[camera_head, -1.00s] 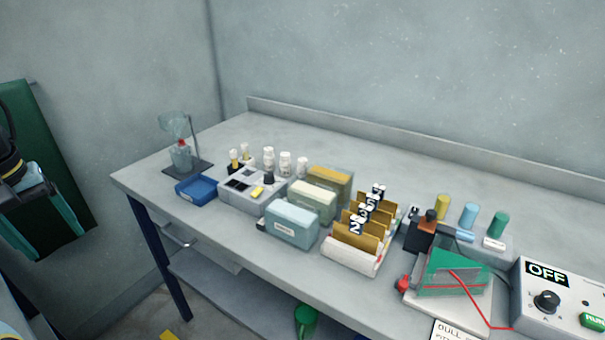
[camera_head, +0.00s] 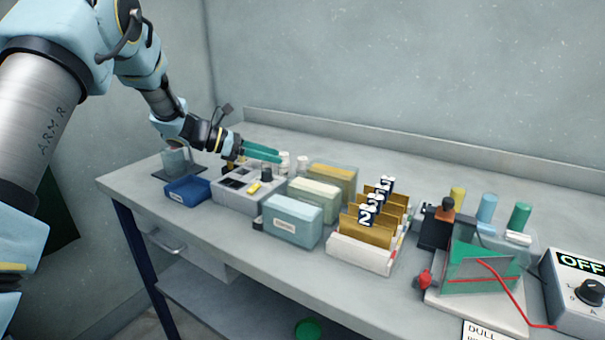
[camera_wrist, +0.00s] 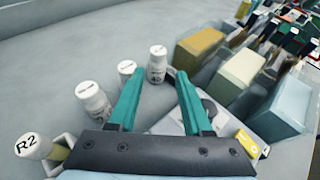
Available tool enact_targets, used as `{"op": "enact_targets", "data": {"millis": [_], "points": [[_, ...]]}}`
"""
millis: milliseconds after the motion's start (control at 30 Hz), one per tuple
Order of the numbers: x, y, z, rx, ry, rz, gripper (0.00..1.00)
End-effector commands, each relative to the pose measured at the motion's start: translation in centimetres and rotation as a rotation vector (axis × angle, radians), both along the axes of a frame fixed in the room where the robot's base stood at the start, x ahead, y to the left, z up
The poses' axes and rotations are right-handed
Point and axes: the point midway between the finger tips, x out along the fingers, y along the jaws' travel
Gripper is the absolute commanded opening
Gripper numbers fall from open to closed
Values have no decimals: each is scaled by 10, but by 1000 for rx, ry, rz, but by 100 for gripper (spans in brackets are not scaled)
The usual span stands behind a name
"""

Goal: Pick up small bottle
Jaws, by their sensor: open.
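Small white-capped bottles stand in a row behind the grey tray. In the wrist view, one bottle (camera_wrist: 157,68) stands just beyond the gap between my fingertips. A second bottle (camera_wrist: 126,72) is beside the left fingertip, and a third bottle (camera_wrist: 93,100) is left of the left finger. My gripper (camera_wrist: 160,74) is open, with nothing between its two teal fingers. In the head view, my gripper (camera_head: 279,155) reaches in from the left over the row. One bottle (camera_head: 285,168) shows below the fingertips and another bottle (camera_head: 302,165) to their right; the others are mostly hidden.
The grey tray (camera_head: 222,200) with a black knob is in front of the bottles, and a blue tray (camera_head: 187,191) lies left of it. Boxes (camera_head: 293,222) stand to the right. A vial marked R2 (camera_wrist: 33,147) is near my gripper's left side. The bench behind is clear.

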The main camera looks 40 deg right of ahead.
Motion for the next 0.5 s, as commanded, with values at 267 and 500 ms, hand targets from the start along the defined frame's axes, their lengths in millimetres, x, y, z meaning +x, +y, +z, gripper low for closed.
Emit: {"op": "enact_targets", "data": {"millis": [267, 500], "points": [[-13, -23, -10, 0, -2, -1, 50], [-27, -50, -15, 3, -3, -4, 50]]}}
